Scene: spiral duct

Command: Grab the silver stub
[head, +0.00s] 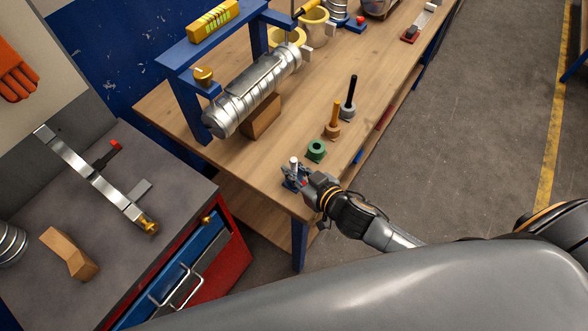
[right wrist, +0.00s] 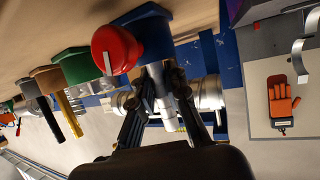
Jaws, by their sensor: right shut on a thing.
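The silver stub (head: 294,162) stands upright at the near corner of the workbench, by a small blue holder (head: 288,184). My right gripper (head: 299,177) reaches it from the right and is shut on it. In the right wrist view the grey stub (right wrist: 161,88) lies between the two dark fingers, with the blue holder (right wrist: 151,28) beyond. A red knob (right wrist: 115,50) partly covers the holder there. I cannot tell whether the stub still sits in the holder. My left gripper is not in view.
A silver spiral duct (head: 254,88) rests on a wooden block (head: 261,116).

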